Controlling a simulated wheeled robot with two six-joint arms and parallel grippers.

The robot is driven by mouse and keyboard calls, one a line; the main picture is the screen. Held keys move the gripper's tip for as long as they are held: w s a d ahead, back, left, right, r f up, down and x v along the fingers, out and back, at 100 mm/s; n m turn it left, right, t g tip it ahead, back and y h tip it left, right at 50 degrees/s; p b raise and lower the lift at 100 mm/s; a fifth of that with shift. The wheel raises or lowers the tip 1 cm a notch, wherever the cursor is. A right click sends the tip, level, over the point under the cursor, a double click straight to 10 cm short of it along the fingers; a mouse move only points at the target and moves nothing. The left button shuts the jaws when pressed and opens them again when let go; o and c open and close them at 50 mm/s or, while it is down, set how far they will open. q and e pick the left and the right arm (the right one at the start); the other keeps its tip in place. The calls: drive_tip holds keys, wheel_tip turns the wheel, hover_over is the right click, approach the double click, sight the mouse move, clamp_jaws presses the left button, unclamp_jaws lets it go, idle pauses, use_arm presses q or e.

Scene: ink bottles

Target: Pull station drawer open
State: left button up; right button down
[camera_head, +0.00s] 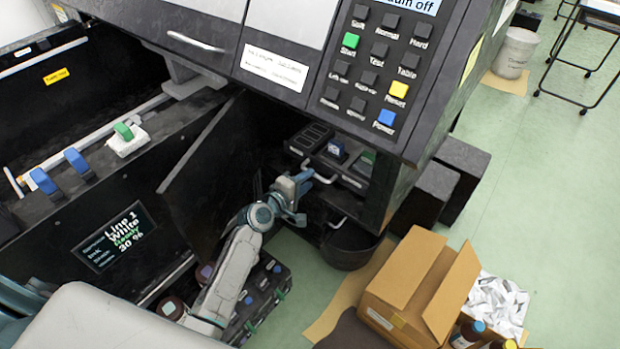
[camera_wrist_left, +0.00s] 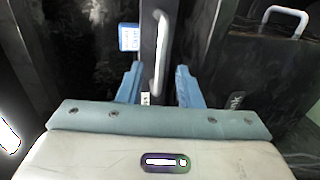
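The station's drawers sit inside the dark cabinet under the control panel. A light metal drawer handle (camera_head: 325,178) shows right beside my left gripper (camera_head: 302,187). In the left wrist view a drawer handle (camera_wrist_left: 160,50) stands upright in the picture on a narrow dark drawer front (camera_wrist_left: 148,45). The two blue fingers of my left gripper (camera_wrist_left: 159,87) are apart, one on each side of the handle's line. Nothing is clamped between them; whether they touch the handle is unclear. My right gripper is not in view.
An open cabinet door (camera_head: 195,180) stands left of my arm. A lower handle (camera_head: 338,222) and a black bin (camera_head: 350,245) are below the gripper. A cardboard box (camera_head: 420,285) stands on the floor to the right.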

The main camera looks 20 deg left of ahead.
use_arm(q)
drive_tip(key=shift+x, duration=1.1)
clamp_jaws()
drive_tip(key=shift+s, duration=0.15)
